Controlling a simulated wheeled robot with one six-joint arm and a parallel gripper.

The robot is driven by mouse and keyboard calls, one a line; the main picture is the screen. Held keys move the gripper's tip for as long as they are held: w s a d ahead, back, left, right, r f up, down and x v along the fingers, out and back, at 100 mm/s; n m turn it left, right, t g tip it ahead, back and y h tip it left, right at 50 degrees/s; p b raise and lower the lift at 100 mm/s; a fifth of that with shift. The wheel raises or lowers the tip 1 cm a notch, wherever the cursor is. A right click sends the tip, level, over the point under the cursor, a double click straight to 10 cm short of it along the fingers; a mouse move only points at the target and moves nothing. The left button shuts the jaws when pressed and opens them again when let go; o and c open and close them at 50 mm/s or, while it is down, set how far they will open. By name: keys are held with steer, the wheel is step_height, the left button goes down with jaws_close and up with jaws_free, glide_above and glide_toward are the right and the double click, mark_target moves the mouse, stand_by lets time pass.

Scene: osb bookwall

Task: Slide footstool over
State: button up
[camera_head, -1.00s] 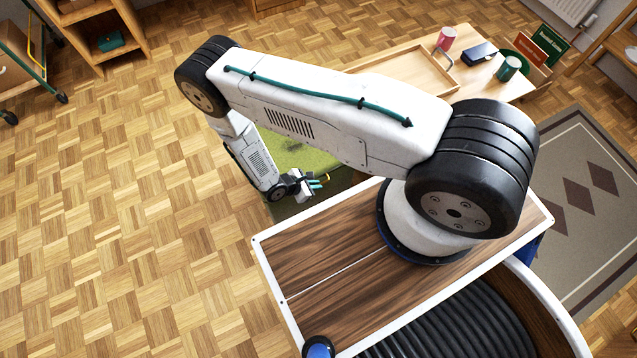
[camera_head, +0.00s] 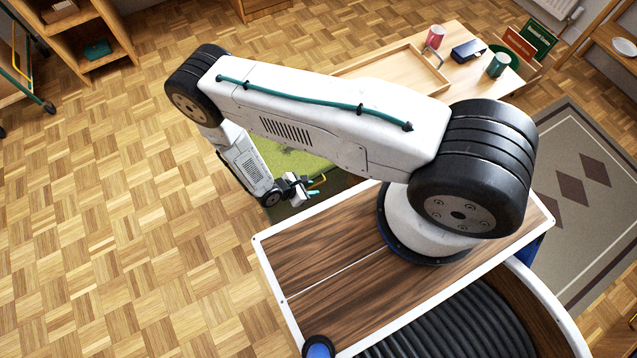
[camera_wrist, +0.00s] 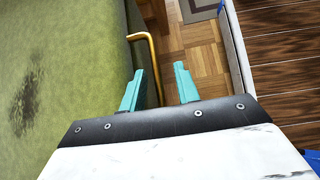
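The footstool is a low block with a green fabric top (camera_head: 290,162), partly hidden behind my arm in the head view. In the wrist view its green fabric (camera_wrist: 75,60) fills the left side, with a dark worn patch. A curved brass handle (camera_wrist: 150,50) stands out from its side. My gripper (camera_wrist: 158,88) is open, its two teal fingers apart, and the handle's bar shows between them, nearer the left finger. Whether it touches a finger I cannot tell. In the head view my gripper (camera_head: 316,186) is beside the footstool's near side.
A low wooden table (camera_head: 463,76) with a tray (camera_head: 400,62), a pink mug (camera_head: 435,37) and a green mug (camera_head: 498,64) stands behind the footstool. A grey patterned rug (camera_head: 590,225) lies at right. Open parquet floor (camera_head: 110,220) spreads at left. A shelf (camera_head: 85,62) stands far left.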

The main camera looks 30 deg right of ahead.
steer(key=shift+w+a, duration=0.1)
steer(key=shift+a, duration=0.05)
steer(key=shift+r, duration=0.1)
steer(key=v, duration=0.7)
steer(key=shift+a+r, duration=0.2)
